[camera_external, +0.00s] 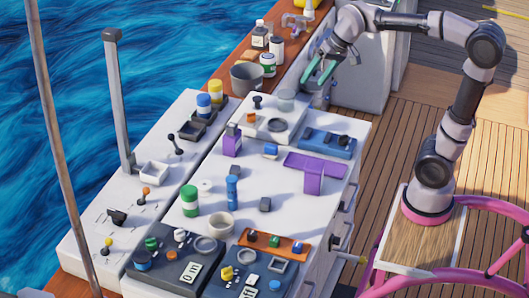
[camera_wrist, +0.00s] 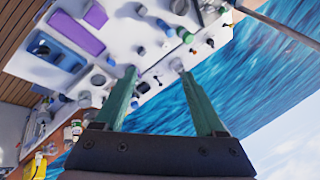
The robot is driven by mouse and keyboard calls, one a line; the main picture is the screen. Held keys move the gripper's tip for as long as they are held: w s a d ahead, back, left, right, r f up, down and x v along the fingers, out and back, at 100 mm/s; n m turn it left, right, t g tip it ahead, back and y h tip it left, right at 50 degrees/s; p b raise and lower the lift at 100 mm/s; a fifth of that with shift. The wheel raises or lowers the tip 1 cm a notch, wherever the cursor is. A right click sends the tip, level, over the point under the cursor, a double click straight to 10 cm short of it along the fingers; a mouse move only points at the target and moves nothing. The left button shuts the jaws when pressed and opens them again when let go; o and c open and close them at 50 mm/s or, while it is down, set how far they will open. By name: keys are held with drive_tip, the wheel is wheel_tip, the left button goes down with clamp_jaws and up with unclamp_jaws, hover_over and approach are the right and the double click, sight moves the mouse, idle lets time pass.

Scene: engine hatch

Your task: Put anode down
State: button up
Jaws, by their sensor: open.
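My gripper (camera_external: 316,78) is at the back right of the white hatch surface, in front of the grey pot and jars. Its green fingers are spread apart, and in the wrist view my gripper (camera_wrist: 154,72) has a clear gap between its fingertips. Nothing is visibly held. I cannot tell for sure which object is the anode. A pale grey cylinder (camera_external: 286,99) stands on a white panel just left of and below my gripper, apart from it as far as I can see.
A grey pot (camera_external: 247,79) and several jars stand on the wooden ledge behind. Water lies beyond the left edge.

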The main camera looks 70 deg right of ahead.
drive_tip(key=s+a+f+n+t, duration=0.1)
drive_tip(key=s+a+f+n, duration=0.1)
drive_tip(key=s, duration=0.5)
drive_tip(key=s+a+f+n+t, duration=0.1)
drive_tip(key=s+f, duration=0.3)
drive_tip(key=s, duration=0.4)
drive_tip(key=shift+a+n, duration=0.5)
drive_tip(key=shift+a, duration=0.1)
